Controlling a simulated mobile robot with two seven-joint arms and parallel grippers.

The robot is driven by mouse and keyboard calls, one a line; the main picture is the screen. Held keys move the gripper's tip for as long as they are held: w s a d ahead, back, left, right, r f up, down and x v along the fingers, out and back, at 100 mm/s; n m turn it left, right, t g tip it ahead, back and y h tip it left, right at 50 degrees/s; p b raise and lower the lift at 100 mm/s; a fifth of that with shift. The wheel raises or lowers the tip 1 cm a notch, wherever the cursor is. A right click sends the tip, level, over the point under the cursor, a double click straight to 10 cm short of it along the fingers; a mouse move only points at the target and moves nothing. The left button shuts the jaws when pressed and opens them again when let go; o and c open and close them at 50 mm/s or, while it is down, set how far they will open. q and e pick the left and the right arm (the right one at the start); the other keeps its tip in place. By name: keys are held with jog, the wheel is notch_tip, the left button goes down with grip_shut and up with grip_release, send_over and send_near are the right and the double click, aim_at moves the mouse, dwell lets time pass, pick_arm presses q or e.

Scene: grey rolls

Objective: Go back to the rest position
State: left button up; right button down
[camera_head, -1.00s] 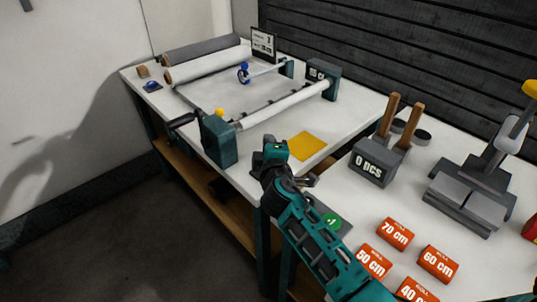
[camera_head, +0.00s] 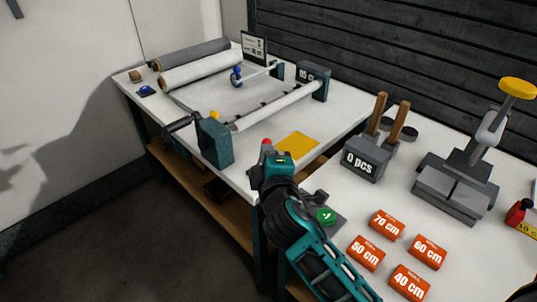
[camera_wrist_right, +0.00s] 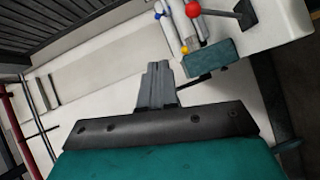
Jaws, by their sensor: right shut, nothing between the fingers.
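My right arm reaches in from the bottom right of the head view. Its gripper (camera_head: 268,163) is above the front edge of the white table (camera_head: 345,118), just right of the roll stand's teal end block (camera_head: 215,143). In the wrist view the grey fingers (camera_wrist_right: 158,85) are together, with nothing between them. My left gripper is not in view.
The grey roll (camera_head: 195,52) and white roll (camera_head: 200,69) lie at the far left. A yellow sheet (camera_head: 297,144), the "0 pcs" block (camera_head: 366,158), orange length blocks (camera_head: 387,224) and a grey press (camera_head: 452,192) stand to the right. Free floor lies at the lower left.

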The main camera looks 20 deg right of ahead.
jog(key=shift+s+r, duration=0.1)
jog(key=shift+s, duration=0.1)
dwell(0.4)
jog(key=s+a+f+m+g+y, duration=0.1)
jog(key=s+f+m+g+y, duration=0.4)
jog(key=s+f+m, duration=0.5)
jog(key=s+f, duration=0.8)
jog(key=f, duration=0.2)
jog(key=shift+s+a+m+y, duration=0.2)
jog(key=shift+s+m+y, duration=0.05)
jog(key=shift+m+y, duration=0.05)
